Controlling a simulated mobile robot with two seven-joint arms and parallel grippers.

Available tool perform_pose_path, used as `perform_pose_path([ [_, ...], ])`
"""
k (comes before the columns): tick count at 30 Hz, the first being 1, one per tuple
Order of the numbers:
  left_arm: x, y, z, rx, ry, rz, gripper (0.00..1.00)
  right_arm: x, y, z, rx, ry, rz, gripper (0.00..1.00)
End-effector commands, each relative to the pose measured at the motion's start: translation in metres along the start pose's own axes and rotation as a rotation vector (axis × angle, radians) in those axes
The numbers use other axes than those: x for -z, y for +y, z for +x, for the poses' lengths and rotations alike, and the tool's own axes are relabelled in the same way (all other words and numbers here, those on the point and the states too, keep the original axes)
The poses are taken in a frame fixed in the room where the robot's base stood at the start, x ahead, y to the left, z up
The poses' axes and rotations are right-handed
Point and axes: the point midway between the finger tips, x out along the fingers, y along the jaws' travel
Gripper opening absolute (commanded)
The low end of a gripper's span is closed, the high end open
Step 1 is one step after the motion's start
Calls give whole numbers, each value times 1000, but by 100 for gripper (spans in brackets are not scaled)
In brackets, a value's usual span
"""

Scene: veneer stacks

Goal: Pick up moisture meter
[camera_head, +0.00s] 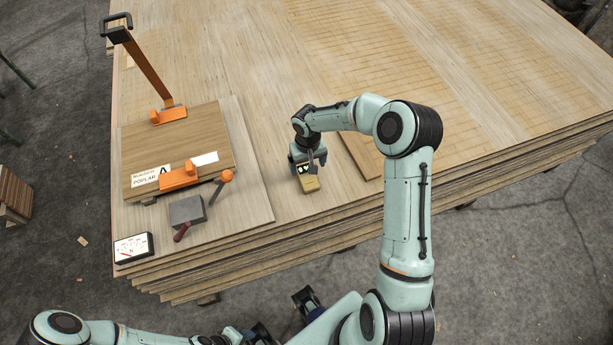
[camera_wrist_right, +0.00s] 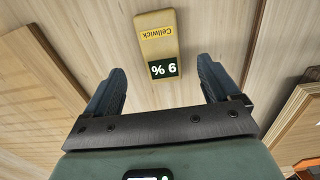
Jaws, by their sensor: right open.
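The moisture meter (camera_head: 310,184) is a small yellow-tan block lying on the veneer stack (camera_head: 262,150). In the right wrist view the meter (camera_wrist_right: 157,42) shows a dark display reading "% 6" or "9 %" upside down and a yellow "Cellwick" label. My right gripper (camera_head: 307,160) is over the meter's display end, pointing down. It is open, with one finger to each side of the meter's line and visible gaps between; contact is not seen. My left gripper (camera_head: 284,318) is low at the bottom edge, partly cut off, away from the stack; its jaw state is unclear.
A board with a "POPLAR A" label (camera_head: 150,178) and orange clamps (camera_head: 180,177) lies left. A thin board (camera_head: 358,157) lies right of the meter.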

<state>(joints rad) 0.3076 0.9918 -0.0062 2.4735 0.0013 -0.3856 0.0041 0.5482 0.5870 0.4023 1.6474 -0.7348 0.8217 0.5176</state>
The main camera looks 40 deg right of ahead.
Motion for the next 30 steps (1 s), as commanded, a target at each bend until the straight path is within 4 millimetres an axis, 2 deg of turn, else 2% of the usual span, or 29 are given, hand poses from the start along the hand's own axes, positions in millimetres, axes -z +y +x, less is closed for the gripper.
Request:
perform_pose_path([
  [7,0,0,0,0,0,1,43,0,0,20,2,-2,1,89],
  [15,0,1,-1,-1,1,1,43,2,-1,58,2,-1,0,89],
  [24,0,1,-1,-1,1,1,43,2,-1,63,1,1,0,89],
  [29,0,1,-1,-1,1,1,43,2,-1,62,1,1,0,37],
  [30,0,1,-1,-1,1,1,43,2,-1,62,1,1,0,24],
])
